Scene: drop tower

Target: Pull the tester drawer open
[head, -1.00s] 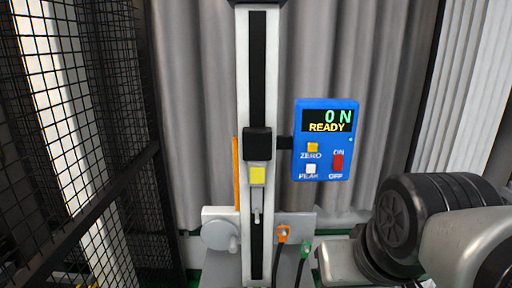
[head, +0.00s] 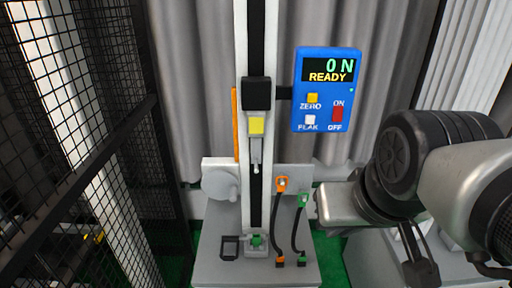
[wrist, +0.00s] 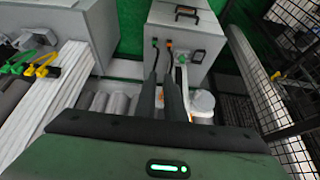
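The drop tower tester has a grey base (head: 215,272) with a white upright column (head: 242,60). The base also shows in the wrist view (wrist: 190,42). A dark drawer handle (wrist: 187,13) sits on its front face at the top of the wrist view. I see no clear gap around the drawer front, which is cut off there and out of the head view. My gripper (wrist: 162,76) shows two dark fingers with a narrow gap and nothing held between them. It is apart from the handle. In the head view my arm is right of the tower.
A blue readout box (head: 325,90) shows 0 N and READY. Orange (head: 281,185) and green (head: 303,200) clips have black cables running to the base. A black mesh fence (head: 75,110) stands at left. Green and yellow clamps (wrist: 40,65) lie at left in the wrist view.

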